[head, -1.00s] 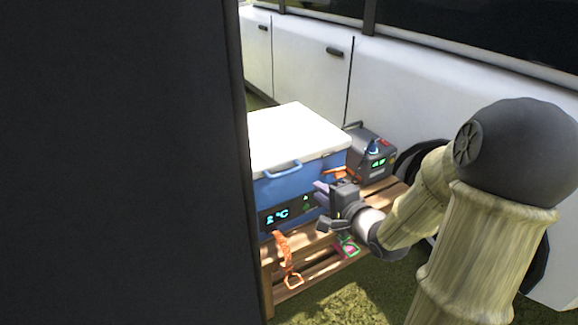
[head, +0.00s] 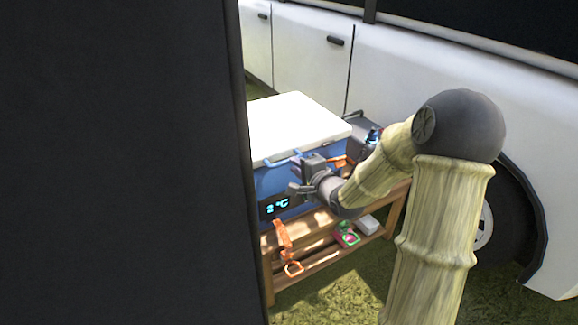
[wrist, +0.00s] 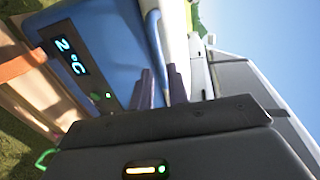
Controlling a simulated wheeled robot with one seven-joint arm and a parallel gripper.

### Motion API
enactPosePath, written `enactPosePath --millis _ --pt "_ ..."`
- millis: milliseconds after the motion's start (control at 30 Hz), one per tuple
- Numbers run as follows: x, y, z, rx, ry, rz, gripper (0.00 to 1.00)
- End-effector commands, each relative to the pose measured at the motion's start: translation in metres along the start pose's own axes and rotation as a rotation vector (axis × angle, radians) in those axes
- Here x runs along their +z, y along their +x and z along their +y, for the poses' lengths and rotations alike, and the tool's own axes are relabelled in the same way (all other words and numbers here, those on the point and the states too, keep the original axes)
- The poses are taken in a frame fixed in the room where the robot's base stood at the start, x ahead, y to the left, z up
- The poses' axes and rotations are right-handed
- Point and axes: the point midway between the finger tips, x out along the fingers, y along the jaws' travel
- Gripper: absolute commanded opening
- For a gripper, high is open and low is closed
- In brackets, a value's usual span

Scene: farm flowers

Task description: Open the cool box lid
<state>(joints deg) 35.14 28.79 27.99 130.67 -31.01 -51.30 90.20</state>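The cool box has a blue body (head: 268,183) and a white lid (head: 295,125), which lies shut on top. A display on its front reads 2 °C. A blue handle (head: 283,162) sits at the lid's front edge; it also shows in the wrist view (wrist: 153,35). My gripper (head: 294,178) is in front of the box, just below and right of the handle.
The box stands on a slatted wooden bench (head: 310,270). An orange strap (head: 283,240) hangs at its front. A dark device (head: 362,135) stands right of the box. A white vehicle (head: 420,80) is close behind. A dark panel hides the left side.

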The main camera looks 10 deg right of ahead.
Motion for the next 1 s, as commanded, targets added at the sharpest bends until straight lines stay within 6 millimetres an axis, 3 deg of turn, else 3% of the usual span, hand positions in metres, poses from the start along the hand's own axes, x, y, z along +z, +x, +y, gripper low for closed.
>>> enactPosePath --millis 100,300,633,733,1000 --pt "0.001 0.022 0.003 -0.002 0.000 -0.002 0.17" --pt "0.000 0.044 0.001 -0.001 -0.001 -0.001 0.17" --pt "0.000 0.047 0.000 0.000 0.000 0.000 0.17" --pt "0.000 0.047 0.000 0.000 0.000 0.000 0.00" --pt "-0.001 0.046 -0.001 0.001 0.000 0.001 0.00"
